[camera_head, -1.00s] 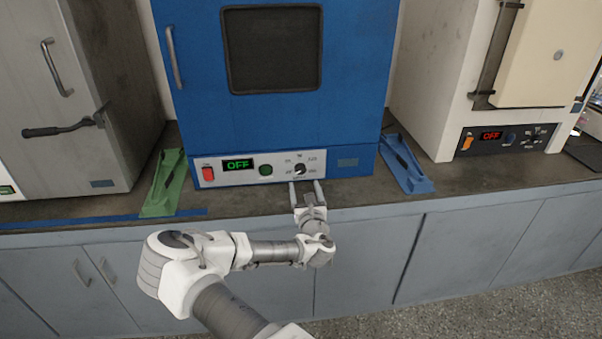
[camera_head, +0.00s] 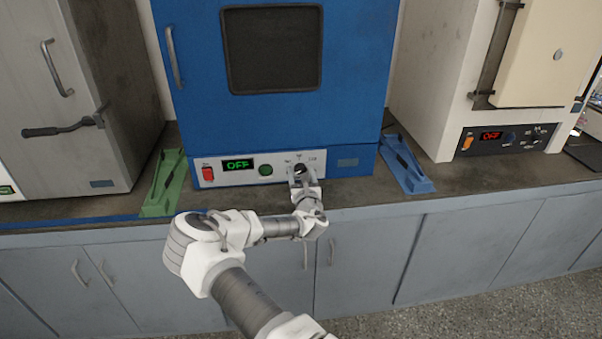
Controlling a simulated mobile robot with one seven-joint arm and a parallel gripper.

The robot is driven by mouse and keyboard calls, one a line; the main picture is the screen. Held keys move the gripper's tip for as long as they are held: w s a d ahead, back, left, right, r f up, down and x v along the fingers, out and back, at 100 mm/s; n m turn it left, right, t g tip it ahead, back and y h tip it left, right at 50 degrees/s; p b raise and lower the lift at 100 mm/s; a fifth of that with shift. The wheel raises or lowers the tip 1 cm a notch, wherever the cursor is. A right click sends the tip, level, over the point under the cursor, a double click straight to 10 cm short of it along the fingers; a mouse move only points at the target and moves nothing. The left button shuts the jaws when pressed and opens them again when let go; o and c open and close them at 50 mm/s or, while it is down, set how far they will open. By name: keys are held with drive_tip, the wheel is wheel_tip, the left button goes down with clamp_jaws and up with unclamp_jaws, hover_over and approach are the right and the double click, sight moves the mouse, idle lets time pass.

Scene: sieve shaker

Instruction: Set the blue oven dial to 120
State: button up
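The blue oven (camera_head: 200,110) stands on the counter in the middle, its display (camera_head: 238,164) reading OFF in green. Its dial (camera_head: 299,170) is a dark round knob at the right part of the pale control panel (camera_head: 225,180), with small labels around it. My gripper (camera_head: 302,175) is at the dial, its fingers reaching up to the panel on either side of the knob. The gripper body hides the lower part of the dial and its lower labels. I cannot tell whether the fingers touch the knob or where its pointer stands.
A red switch (camera_head: 208,174) and a green button (camera_head: 265,170) sit left of the dial. A grey oven (camera_head: 70,150) stands left, a cream oven (camera_head: 430,90) right.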

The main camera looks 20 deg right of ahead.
clamp_jaws()
